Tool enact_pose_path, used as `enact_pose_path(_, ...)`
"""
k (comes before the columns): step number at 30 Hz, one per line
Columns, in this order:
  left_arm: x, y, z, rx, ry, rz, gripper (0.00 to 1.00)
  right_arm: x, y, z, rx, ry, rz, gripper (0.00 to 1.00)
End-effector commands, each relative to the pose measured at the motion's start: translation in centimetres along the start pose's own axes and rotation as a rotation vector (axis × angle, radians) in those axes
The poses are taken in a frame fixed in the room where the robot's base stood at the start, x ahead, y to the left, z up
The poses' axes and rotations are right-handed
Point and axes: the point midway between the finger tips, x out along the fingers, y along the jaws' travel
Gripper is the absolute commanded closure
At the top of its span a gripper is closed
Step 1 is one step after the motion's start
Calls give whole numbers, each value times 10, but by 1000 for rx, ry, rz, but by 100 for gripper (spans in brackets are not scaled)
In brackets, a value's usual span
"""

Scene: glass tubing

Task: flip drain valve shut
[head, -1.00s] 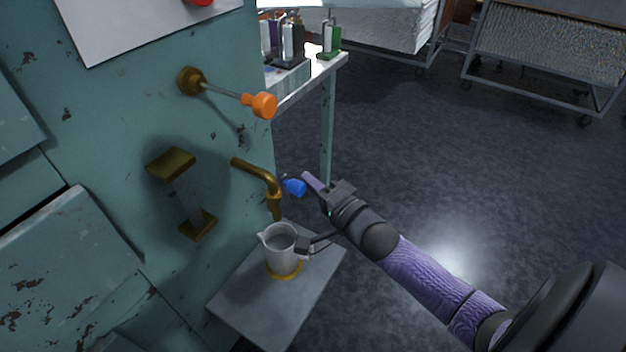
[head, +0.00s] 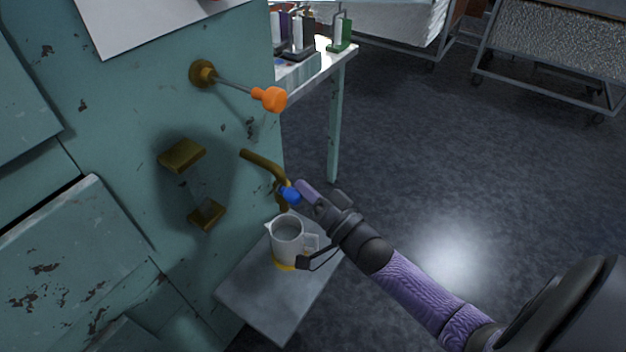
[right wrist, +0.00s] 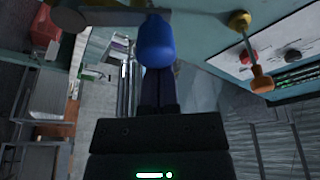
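The brass drain spout (head: 262,161) comes out of the green panel and bends down. A blue valve handle (head: 290,195) sits at the spout's bend; it also shows large at the top of the right wrist view (right wrist: 156,40). My right gripper (head: 304,190) has its purple fingertips right at the blue handle, overlapping it in the head view. In the right wrist view the fingers (right wrist: 157,88) lie close together, shut, with the handle at their tips; whether they touch it I cannot tell. My left gripper is in neither view.
A white jug (head: 287,238) stands on a yellow ring on a small grey shelf (head: 262,308) below the spout. An orange-knobbed rod (head: 270,99) sticks out above. Brass brackets (head: 183,155) are on the panel. A bench (head: 335,110) stands behind; open floor is at right.

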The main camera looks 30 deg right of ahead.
Motion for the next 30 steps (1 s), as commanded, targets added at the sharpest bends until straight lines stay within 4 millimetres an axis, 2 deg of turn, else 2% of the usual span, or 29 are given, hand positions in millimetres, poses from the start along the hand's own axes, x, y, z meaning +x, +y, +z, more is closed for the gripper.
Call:
enact_pose_path(15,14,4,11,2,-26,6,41,-11,-6,37,-465,-2,-141,100)
enact_pose_path(30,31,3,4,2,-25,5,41,-20,-1,65,-839,-2,-255,100)
